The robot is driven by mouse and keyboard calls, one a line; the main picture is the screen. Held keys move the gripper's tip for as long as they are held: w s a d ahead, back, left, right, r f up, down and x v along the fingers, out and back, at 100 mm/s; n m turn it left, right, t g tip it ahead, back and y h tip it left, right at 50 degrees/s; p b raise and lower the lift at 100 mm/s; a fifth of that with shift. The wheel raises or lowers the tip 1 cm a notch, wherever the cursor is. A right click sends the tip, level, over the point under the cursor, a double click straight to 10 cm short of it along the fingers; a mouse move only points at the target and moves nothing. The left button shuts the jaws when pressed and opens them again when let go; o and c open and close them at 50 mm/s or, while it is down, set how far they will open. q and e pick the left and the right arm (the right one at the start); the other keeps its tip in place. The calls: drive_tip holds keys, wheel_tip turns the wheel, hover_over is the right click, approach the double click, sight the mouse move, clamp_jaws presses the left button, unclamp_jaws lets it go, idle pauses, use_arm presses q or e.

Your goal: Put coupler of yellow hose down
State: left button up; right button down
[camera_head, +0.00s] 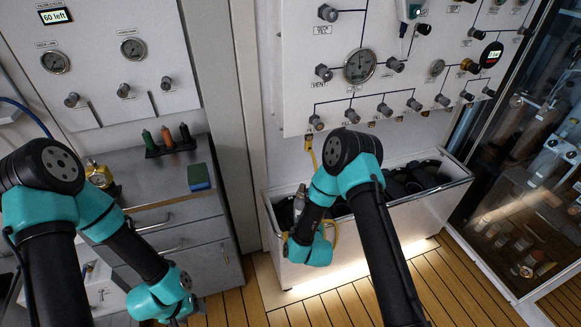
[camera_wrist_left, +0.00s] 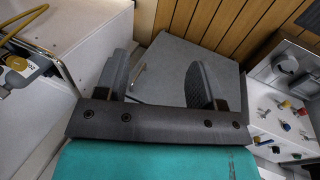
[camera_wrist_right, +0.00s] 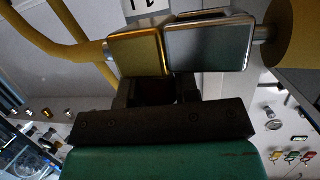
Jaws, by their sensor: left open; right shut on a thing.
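In the head view my right wrist hides the grip, at the front of the white trough (camera_head: 400,226), where a yellow hose loop (camera_head: 335,236) shows. My left gripper (camera_wrist_left: 155,80) is open and empty, low before the grey drawer cabinet.
A panel (camera_head: 290,90) with gauges and ports stands above the trough, which holds dark items. The counter carries small bottles (camera_head: 167,139) and a green-blue block (camera_head: 198,177). A glass cabinet (camera_head: 530,190) stands at right. Wooden floor (camera_head: 450,285) is clear in front.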

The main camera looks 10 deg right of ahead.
drive_tip(key=a, duration=1.1)
drive_tip(key=shift+s+a, duration=0.15)
